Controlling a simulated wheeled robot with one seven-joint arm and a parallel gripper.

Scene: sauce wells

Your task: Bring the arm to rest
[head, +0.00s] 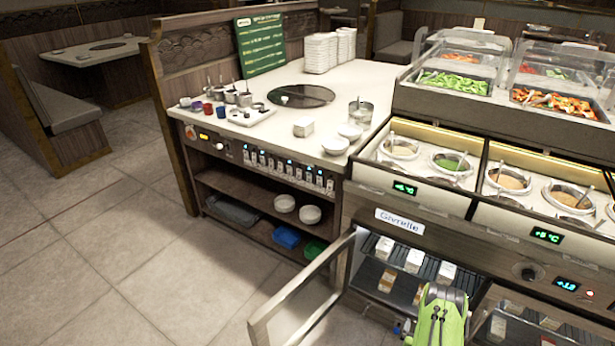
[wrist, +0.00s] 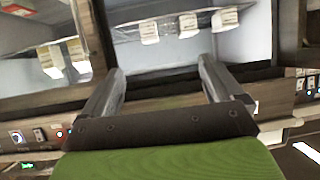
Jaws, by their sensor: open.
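My gripper (wrist: 158,72) is open in the wrist view, its two grey fingers wide apart with nothing between them. The green end of my arm (head: 440,318) shows at the bottom of the head view, in front of the open refrigerated cabinet (head: 400,217). The fingertips cannot be made out there. In the wrist view the fingers point toward the cabinet's pale interior, where several white cartons (wrist: 189,24) stand beyond the fingertips. These cartons also show on the cabinet's shelf in the head view (head: 414,260).
The cabinet door (head: 300,295) stands open at left of my arm. Sauce wells (head: 451,162) and a covered salad bar (head: 455,82) are above. The tiled floor (head: 110,230) is clear.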

